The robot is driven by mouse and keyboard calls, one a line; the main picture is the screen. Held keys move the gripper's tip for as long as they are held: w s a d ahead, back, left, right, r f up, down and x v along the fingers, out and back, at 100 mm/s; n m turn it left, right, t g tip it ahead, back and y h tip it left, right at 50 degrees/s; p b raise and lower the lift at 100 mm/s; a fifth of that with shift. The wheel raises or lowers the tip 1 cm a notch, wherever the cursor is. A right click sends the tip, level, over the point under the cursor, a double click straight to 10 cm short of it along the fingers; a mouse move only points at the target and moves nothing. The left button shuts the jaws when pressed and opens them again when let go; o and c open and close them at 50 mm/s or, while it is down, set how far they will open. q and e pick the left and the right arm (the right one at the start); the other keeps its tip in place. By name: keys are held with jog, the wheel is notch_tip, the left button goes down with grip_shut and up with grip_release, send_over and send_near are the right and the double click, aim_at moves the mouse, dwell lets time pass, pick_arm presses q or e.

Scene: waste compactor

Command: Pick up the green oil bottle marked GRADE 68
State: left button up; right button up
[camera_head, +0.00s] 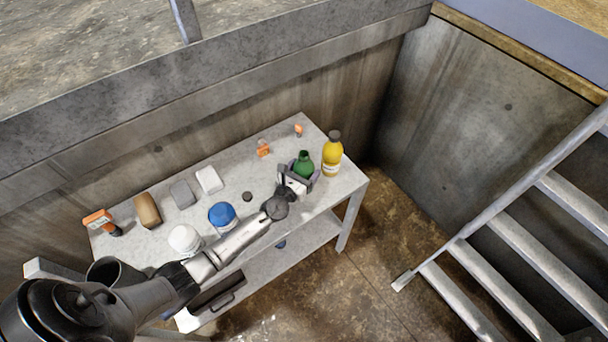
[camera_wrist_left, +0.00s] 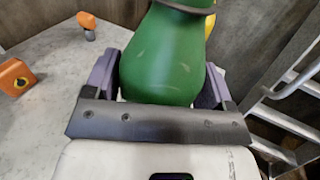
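The green oil bottle (camera_head: 304,163) stands on the right part of the grey table, left of a yellow bottle (camera_head: 332,156). Its GRADE marking cannot be read. My left gripper (camera_head: 300,179) is at the bottle, with one finger on each side of its body. In the left wrist view the green bottle (camera_wrist_left: 162,58) fills the space between the two fingers of my left gripper (camera_wrist_left: 158,85). The fingers are close against its sides, but I cannot tell whether they press on it. My right gripper is not in view.
The table (camera_head: 262,146) also holds a blue-topped container (camera_head: 222,215), a white round one (camera_head: 185,239), a brown block (camera_head: 147,210) and small orange items (camera_head: 263,149). A concrete wall stands behind. Metal stairs (camera_head: 520,240) are at right.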

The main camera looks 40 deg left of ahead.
pick_arm(q)
jog(key=c, duration=0.7)
jog(key=shift+c, duration=0.3)
jog(key=shift+r, duration=0.3)
